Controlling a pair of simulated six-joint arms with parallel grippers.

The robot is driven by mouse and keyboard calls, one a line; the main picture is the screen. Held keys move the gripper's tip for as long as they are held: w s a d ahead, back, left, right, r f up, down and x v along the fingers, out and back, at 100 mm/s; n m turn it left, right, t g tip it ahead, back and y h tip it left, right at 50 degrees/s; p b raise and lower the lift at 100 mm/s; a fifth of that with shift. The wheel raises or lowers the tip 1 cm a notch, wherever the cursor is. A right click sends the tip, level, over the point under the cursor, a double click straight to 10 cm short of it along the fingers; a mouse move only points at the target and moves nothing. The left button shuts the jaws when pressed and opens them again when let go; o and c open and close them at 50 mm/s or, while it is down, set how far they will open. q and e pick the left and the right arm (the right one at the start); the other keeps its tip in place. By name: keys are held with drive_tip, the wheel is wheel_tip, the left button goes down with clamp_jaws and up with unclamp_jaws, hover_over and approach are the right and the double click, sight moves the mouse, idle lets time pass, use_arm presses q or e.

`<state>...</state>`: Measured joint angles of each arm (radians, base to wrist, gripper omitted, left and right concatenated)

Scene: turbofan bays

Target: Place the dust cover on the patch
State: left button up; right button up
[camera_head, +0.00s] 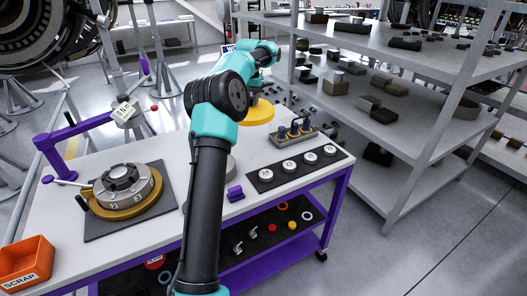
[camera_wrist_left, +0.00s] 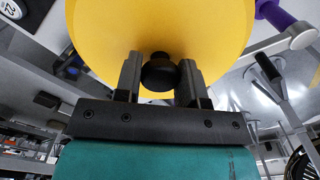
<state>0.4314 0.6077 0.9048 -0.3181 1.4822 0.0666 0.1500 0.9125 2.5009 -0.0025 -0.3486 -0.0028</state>
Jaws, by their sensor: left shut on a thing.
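The dust cover is a yellow disc (camera_head: 258,112) with a black knob, held above the far side of the table. My left gripper (camera_head: 255,99) is shut on that knob. In the left wrist view the two fingers (camera_wrist_left: 160,76) stand either side of the black knob and the yellow disc (camera_wrist_left: 160,25) fills the top. A dark mat (camera_head: 98,226) on the left of the table bears a round grey fixture (camera_head: 125,183) with a brass-coloured ring. I cannot tell which thing is the patch. A grey round thing (camera_head: 231,168) is partly hidden behind my left arm.
A black strip (camera_head: 292,168) bears several numbered white discs. A purple block (camera_head: 235,194) lies near the front edge. An orange scrap bin (camera_head: 27,262) is at left. A purple post arm (camera_head: 82,128) rises behind the fixture. Shelves (camera_head: 400,120) stand at right.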

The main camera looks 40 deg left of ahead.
use_arm(q)
drive_tip(key=shift+s+a+f, duration=0.1)
wheel_tip(320, 180, down, 13)
drive_tip(key=shift+f, duration=0.15)
idle(0.4)
drive_tip(key=shift+f, duration=2.25)
drive_tip(key=shift+f, duration=0.1)
drive_tip(key=o, duration=1)
drive_tip(key=shift+c, duration=0.2)
wheel_tip(320, 180, up, 12)
